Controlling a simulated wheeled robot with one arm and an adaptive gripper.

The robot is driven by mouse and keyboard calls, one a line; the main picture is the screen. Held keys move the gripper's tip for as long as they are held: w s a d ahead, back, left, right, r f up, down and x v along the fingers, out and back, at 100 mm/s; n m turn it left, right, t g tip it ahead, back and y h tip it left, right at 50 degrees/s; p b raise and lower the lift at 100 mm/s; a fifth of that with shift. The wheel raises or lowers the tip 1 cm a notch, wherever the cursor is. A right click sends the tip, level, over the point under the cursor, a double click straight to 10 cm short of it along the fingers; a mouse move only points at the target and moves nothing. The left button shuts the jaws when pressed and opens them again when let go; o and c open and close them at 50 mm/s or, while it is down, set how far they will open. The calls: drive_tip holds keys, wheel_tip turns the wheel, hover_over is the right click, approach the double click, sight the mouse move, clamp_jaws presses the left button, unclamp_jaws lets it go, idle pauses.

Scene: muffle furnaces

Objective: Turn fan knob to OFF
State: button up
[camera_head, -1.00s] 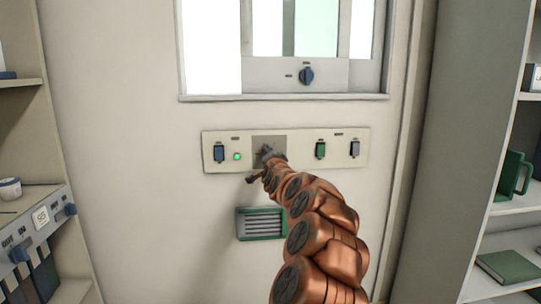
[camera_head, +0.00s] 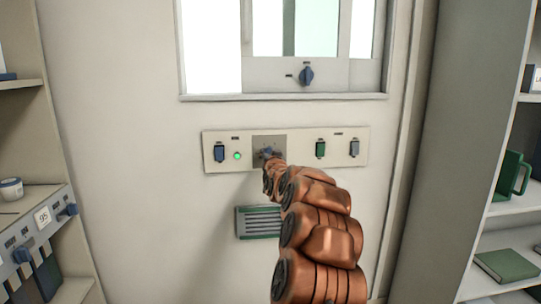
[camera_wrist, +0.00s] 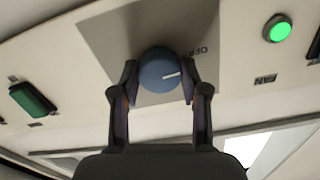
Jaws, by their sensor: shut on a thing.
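The fan knob (camera_wrist: 160,70) is round and blue with a white pointer line. It sits on a grey square plate (camera_wrist: 120,35) on the wall panel (camera_head: 303,140). In the wrist view the line points right and slightly up, just below the direction of the dark "OFF" lettering (camera_wrist: 192,57). My gripper (camera_wrist: 160,82) is shut on the knob, one finger on each side. In the head view my gripper (camera_head: 269,156) and arm cover most of the knob.
A lit green lamp (camera_head: 237,156) and a blue switch (camera_head: 219,152) lie left of the plate; green (camera_head: 320,150) and grey-blue (camera_head: 354,148) switches lie right. A window with another blue knob (camera_head: 306,76) is above, a green-framed vent (camera_head: 258,222) below. Shelves (camera_head: 513,204) flank the wall.

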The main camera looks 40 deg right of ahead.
drive_tip(key=shift+n, duration=0.3)
drive_tip(key=o, duration=1.1)
drive_tip(key=shift+o, duration=0.2)
drive_tip(key=v, duration=1.2)
